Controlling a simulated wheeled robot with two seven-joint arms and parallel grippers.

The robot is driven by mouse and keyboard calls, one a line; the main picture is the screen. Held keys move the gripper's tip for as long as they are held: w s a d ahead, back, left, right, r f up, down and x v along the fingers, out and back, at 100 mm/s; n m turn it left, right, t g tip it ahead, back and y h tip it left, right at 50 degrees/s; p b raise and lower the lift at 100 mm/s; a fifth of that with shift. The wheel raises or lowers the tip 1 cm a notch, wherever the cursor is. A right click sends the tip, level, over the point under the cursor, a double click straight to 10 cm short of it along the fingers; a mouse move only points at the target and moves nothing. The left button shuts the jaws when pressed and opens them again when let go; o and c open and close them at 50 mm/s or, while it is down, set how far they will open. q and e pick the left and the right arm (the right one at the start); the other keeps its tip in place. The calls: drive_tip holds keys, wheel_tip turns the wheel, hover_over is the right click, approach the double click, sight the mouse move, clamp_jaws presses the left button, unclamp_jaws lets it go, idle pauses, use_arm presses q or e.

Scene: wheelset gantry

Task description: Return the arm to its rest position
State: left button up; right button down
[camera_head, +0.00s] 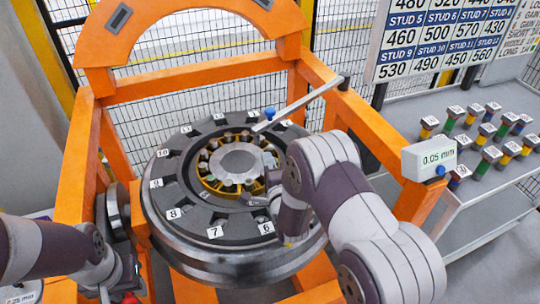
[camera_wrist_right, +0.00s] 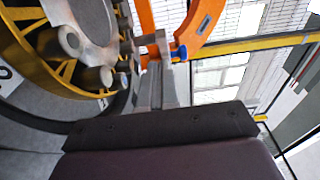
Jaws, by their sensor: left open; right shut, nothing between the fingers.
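My right arm (camera_head: 345,190) reaches over the dark numbered wheel disc (camera_head: 180,190). Its gripper (camera_head: 266,178) is shut and empty beside the yellow hub with its ring of studs (camera_head: 236,163); the arm's links partly cover it. In the right wrist view the gripper (camera_wrist_right: 158,50) points away from the camera, with the hub (camera_wrist_right: 60,45) close on the left. I cannot tell whether they touch. My left arm (camera_head: 35,250) comes in at the lower left, and its gripper (camera_head: 122,284) is open near the orange frame's lower left side, partly cut off by the picture edge.
An orange gantry frame (camera_head: 200,65) surrounds the disc. A grey bar (camera_head: 300,103) crosses its right side, near a blue knob (camera_head: 270,113). A 0.05 mm box (camera_head: 428,160) stands at the right post. Several coloured studs (camera_head: 488,130) stand on a grey table (camera_head: 490,205). A number board (camera_head: 440,40) hangs behind.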

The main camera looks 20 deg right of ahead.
drive_tip(key=s, duration=0.2)
drive_tip(key=s+a, duration=0.1)
drive_tip(key=s, duration=0.2)
drive_tip(key=shift+s+r+b, duration=0.1)
drive_tip(key=shift+r+b, duration=0.05)
drive_tip(key=shift+b, duration=0.25)
drive_tip(key=s+n+g, duration=0.1)
drive_tip(key=n+g, duration=0.2)
drive_tip(key=s+n+g, duration=0.2)
drive_tip(key=n, duration=0.1)
drive_tip(key=s+d+f+n+g, duration=0.1)
drive_tip(key=n+g, duration=0.2)
drive_tip(key=n, duration=0.1)
drive_tip(key=shift+s+g+y, duration=0.2)
drive_tip(key=shift+g+y, duration=0.1)
drive_tip(key=shift+y, duration=0.1)
drive_tip(key=s+d+n+g, duration=0.1)
drive_tip(key=s+n+g, duration=0.7)
drive_tip(key=s, duration=0.8)
drive_tip(key=shift+s+f, duration=0.15)
drive_tip(key=shift+s, duration=0.1)
drive_tip(key=shift+s, duration=0.1)
